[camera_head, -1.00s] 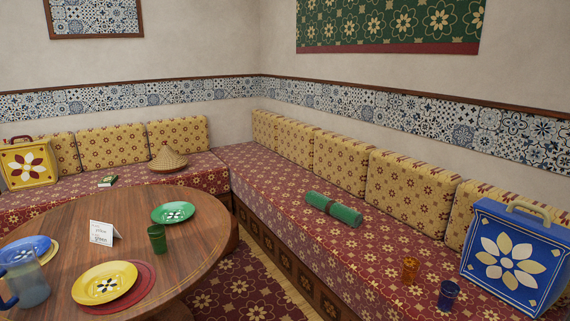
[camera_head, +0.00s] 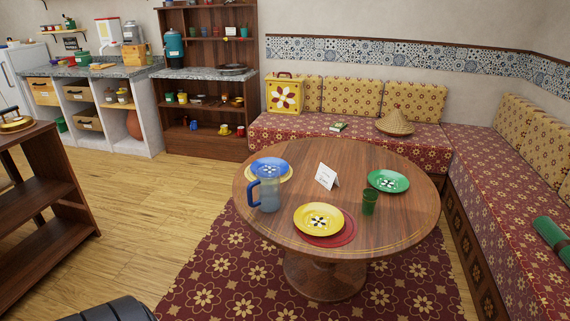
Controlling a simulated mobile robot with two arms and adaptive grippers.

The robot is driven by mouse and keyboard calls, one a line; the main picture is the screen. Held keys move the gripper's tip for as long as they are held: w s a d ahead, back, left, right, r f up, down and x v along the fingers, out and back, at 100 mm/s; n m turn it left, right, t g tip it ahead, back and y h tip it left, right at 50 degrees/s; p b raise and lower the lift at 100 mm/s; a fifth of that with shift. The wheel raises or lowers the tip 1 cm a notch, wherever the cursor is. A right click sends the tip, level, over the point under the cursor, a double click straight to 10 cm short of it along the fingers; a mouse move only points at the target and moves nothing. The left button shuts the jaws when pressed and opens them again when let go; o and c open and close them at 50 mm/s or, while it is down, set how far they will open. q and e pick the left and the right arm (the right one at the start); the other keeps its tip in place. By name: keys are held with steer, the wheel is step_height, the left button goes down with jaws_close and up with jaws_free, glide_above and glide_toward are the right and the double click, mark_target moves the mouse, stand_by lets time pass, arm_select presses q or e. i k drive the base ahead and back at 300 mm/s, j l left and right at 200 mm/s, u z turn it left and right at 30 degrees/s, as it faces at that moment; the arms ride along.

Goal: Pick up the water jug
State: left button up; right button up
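The water jug (camera_head: 269,194) is a translucent grey-blue pitcher with a blue handle on its left side. It stands upright on the round wooden table (camera_head: 390,229), near the table's left edge. It stands in front of the blue plate (camera_head: 270,166) and partly covers it. Neither of my grippers shows in the head view, so I cannot see whether they are open or shut.
On the table are a yellow plate (camera_head: 319,219), a green plate (camera_head: 388,181), a green cup (camera_head: 369,201) and a white card (camera_head: 326,176). A wooden shelf unit (camera_head: 56,205) stands at left. Wooden floor (camera_head: 165,215) is clear between it and the table.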

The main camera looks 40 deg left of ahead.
mark_target(267, 183)
steer(key=u, duration=1.6)
